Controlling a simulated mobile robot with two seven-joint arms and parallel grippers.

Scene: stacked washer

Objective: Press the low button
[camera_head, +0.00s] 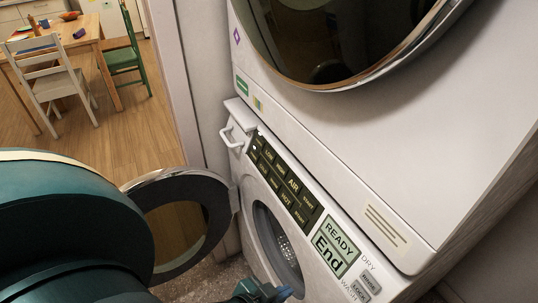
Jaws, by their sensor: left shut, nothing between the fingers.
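The black button panel (285,181) runs along the upper front of the lower washer (310,215). Its small labels include AIR, HOT and START. A label near its upper left end looks like LOW (268,153), but the print is small. My left gripper (280,293) shows at the bottom edge, in front of the lower washer and below the panel. It is shut and empty, apart from the panel, and partly cut off by the frame. My right gripper is not in view.
The lower washer's round door (215,201) stands open to the left, beside my left arm. A detergent drawer handle (231,137) sticks out left of the panel. The upper machine (390,130) overhangs above. A display (338,247) reads READY End. A table and chairs stand far left.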

